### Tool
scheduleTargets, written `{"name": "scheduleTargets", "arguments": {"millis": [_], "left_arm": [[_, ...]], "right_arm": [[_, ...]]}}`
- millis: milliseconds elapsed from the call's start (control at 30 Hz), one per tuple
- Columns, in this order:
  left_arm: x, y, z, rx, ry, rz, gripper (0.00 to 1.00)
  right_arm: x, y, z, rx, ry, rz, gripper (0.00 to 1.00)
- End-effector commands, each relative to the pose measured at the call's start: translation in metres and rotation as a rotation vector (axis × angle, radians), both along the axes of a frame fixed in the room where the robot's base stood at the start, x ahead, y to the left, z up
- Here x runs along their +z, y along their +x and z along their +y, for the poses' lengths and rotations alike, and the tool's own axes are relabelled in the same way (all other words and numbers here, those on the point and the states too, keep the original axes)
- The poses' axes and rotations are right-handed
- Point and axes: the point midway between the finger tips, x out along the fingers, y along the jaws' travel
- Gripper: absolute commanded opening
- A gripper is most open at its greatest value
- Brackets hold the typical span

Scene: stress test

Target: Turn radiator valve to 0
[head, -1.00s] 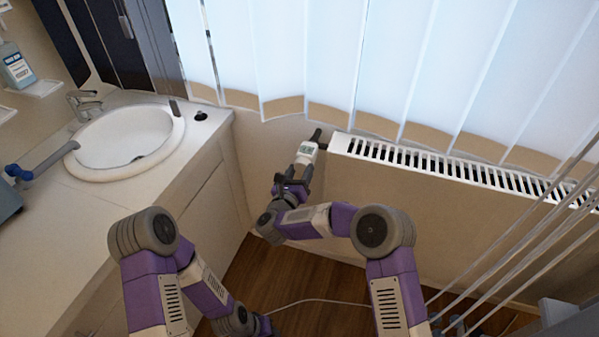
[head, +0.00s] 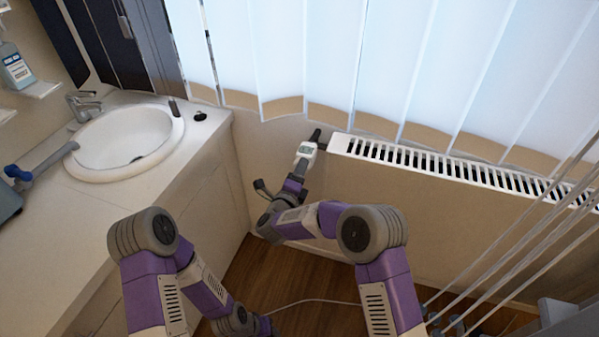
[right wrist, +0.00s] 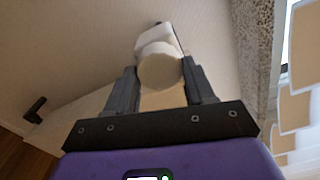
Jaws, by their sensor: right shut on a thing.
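The white radiator valve (head: 306,149) with a small grey display sits at the left end of the radiator (head: 440,164). My right gripper (head: 299,169) reaches up to it from below. In the right wrist view, the valve's pale round end (right wrist: 160,69) lies between the two dark fingers of the right gripper (right wrist: 163,78), which is shut on it. The display does not face the wrist camera, and its reading is too small to tell in the head view. My left arm shows at the lower left, but its gripper is outside the view.
A counter with a round sink (head: 125,141) stands at the left. Vertical blinds (head: 380,65) hang just above the radiator. Several thin pale rods or cords (head: 530,230) cross the lower right. A white cable (head: 310,301) lies on the wooden floor.

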Motion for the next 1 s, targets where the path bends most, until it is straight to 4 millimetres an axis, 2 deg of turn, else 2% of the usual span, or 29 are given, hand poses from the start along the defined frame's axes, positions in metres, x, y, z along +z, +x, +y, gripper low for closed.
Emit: {"name": "scheduleTargets", "arguments": {"millis": [467,1000], "left_arm": [[0.007,0.000,0.000,0.000,0.000,0.000,0.43],[0.024,0.000,0.000,0.000,0.000,0.000,0.43]], "right_arm": [[0.000,-0.001,0.000,0.001,-0.432,0.144,0.23],[0.002,-0.001,0.000,0.000,-0.915,0.301,0.23]]}}
